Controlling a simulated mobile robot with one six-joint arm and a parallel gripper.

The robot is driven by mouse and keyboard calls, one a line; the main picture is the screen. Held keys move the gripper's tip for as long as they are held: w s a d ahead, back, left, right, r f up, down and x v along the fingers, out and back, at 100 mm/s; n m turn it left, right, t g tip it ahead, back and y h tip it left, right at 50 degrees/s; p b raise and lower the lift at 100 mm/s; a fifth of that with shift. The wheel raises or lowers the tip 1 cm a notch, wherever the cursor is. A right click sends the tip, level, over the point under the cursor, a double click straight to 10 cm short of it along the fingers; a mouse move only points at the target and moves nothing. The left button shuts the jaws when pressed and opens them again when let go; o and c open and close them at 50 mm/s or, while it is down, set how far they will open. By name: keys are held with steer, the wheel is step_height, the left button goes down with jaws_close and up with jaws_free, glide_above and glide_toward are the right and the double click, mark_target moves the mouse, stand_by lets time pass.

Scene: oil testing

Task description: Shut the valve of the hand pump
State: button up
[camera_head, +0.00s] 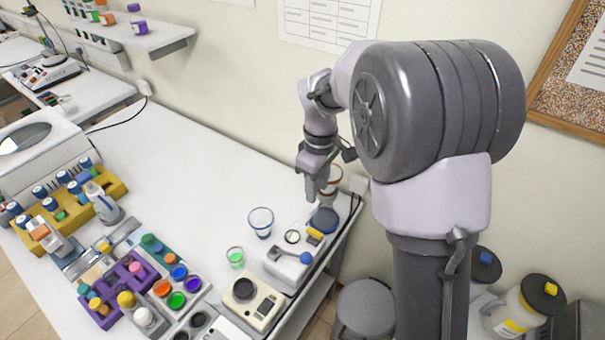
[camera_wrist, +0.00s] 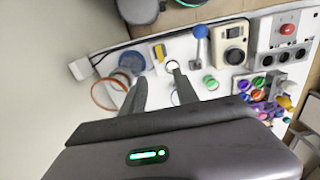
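The hand pump (camera_head: 287,266) appears to be the pale unit with a blue-ball lever, near the right end of the white bench. A round dial-like part (camera_head: 292,237) and a yellow part (camera_head: 315,233) are beside it. In the wrist view, the blue-ball lever (camera_wrist: 201,45), yellow part (camera_wrist: 160,52) and round part (camera_wrist: 173,66) lie beyond the fingers. I cannot tell for certain which part is the valve. My gripper (camera_head: 317,192) is above the bench's back right, apart from the pump. In the wrist view, my gripper (camera_wrist: 160,80) is open and empty.
An orange-rimmed vessel (camera_wrist: 107,95) and a blue round-topped item (camera_head: 323,219) are close to my gripper. A blue-rimmed glass (camera_head: 261,219), a green cup (camera_head: 235,257) and a beige device (camera_head: 252,302) stand nearby. The bench's back middle is clear.

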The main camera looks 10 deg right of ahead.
mark_target(315, 232)
step_height(315, 232, down, 18)
steer(key=b, duration=0.4)
steer(key=shift+b, duration=0.3)
steer(key=shift+r, duration=0.1)
steer(key=shift+c, duration=0.3)
jaws_close()
